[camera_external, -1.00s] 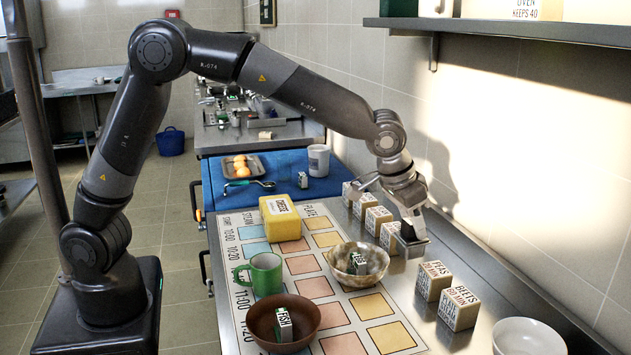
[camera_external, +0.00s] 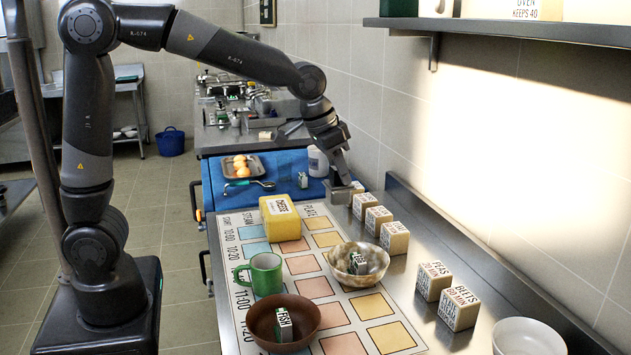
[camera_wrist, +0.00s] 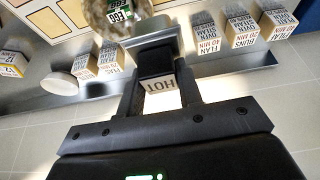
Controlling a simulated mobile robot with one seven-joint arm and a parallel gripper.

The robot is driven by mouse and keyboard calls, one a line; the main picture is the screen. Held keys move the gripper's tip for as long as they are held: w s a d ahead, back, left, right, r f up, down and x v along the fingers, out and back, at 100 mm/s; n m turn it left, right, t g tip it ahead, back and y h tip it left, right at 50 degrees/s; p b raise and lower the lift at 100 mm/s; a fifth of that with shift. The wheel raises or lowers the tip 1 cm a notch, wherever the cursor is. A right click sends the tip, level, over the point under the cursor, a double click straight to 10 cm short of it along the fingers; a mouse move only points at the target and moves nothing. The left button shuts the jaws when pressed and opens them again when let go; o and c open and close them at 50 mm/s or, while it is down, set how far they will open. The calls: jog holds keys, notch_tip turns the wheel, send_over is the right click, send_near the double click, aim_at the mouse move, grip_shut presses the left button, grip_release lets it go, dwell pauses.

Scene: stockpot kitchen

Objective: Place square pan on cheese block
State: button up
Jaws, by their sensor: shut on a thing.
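The cheese block (camera_external: 284,226) is yellow with a white label and stands on the printed mat in the external view, with nothing on top. My gripper (camera_external: 337,178) is right of and beyond it, at the far end of the counter. In the wrist view my gripper (camera_wrist: 160,74) is shut on a small grey, square-sided metal piece that looks like the square pan (camera_wrist: 153,30). A pale tag reading HOT (camera_wrist: 160,86) shows between the fingers. The pan also shows as a grey shape under the gripper in the external view (camera_external: 341,194). The fingers hide part of it.
A marbled bowl (camera_external: 375,276), green mug (camera_external: 266,272) and brown bowl (camera_external: 262,316) stand on the mat (camera_external: 237,296). Labelled blocks (camera_external: 394,238) line the right side. A white bowl (camera_external: 528,340) is at the near right, and a tray of eggs (camera_external: 229,172) is behind.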

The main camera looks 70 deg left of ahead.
jog(key=s+a+r, duration=0.2)
jog(key=s+a, duration=0.7)
jog(key=s, duration=0.3)
send_over(279, 206)
notch_tip(279, 206, down, 7)
jog(key=shift+f, duration=2.05)
jog(key=shift+f, duration=0.15)
jog(key=o, duration=1.1)
